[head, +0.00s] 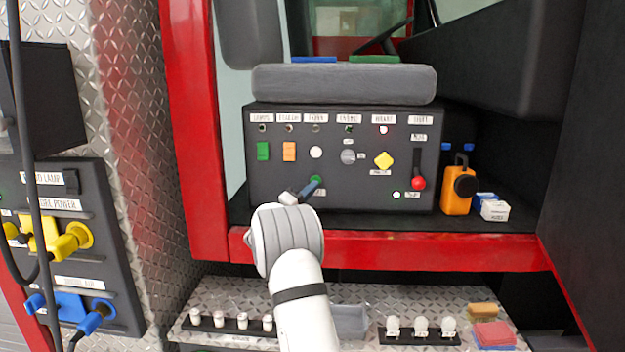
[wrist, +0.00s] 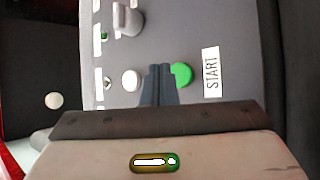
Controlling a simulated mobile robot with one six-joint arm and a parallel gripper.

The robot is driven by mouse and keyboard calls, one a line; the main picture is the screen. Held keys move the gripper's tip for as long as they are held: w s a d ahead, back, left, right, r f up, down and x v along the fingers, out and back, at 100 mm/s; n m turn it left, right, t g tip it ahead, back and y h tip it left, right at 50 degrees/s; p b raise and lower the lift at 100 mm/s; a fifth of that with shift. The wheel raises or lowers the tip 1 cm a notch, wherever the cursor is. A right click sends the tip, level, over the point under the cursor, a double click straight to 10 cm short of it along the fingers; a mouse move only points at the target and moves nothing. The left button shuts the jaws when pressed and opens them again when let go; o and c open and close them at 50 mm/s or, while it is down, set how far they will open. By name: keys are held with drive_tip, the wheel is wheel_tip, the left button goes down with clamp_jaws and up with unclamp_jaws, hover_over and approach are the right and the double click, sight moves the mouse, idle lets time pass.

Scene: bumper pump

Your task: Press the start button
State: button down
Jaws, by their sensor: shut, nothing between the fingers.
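The green start button (wrist: 183,75) shows in the wrist view beside a white label reading START (wrist: 211,72). In the head view the green button (head: 317,179) is low on the dark control panel (head: 345,194), right at my fingertips. My gripper (head: 311,186) is shut and empty, with its blue-grey fingers pointing at the panel. In the wrist view the fingertips (wrist: 160,68) overlap the button's left edge and hide part of it. I cannot tell whether they touch it.
A white round button (wrist: 131,80) sits left of my fingertips in the wrist view. The panel also carries a yellow knob (head: 383,160), a grey knob (head: 348,156) and a red-ended lever (head: 418,182). An orange lamp-like object (head: 457,195) stands right of the panel.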

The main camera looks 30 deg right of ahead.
drive_tip(key=shift+w+d, duration=0.35)
drive_tip(key=shift+w, duration=0.15)
drive_tip(key=shift+w+d+f+b, duration=0.1)
drive_tip(key=shift+d+f+b, duration=0.05)
drive_tip(key=shift+b, duration=0.4)
idle(1.4)
drive_tip(key=shift+w+d+b, duration=0.35)
drive_tip(key=shift+w+b, duration=0.1)
drive_tip(key=shift+b, duration=0.05)
idle(0.8)
drive_tip(key=shift+s+a+b, duration=0.1)
drive_tip(key=shift+s+b, duration=0.05)
drive_tip(key=shift+b, duration=0.25)
drive_tip(key=shift+s+a+b, duration=0.4)
drive_tip(key=shift+s+b, duration=0.1)
drive_tip(key=shift+b, duration=0.3)
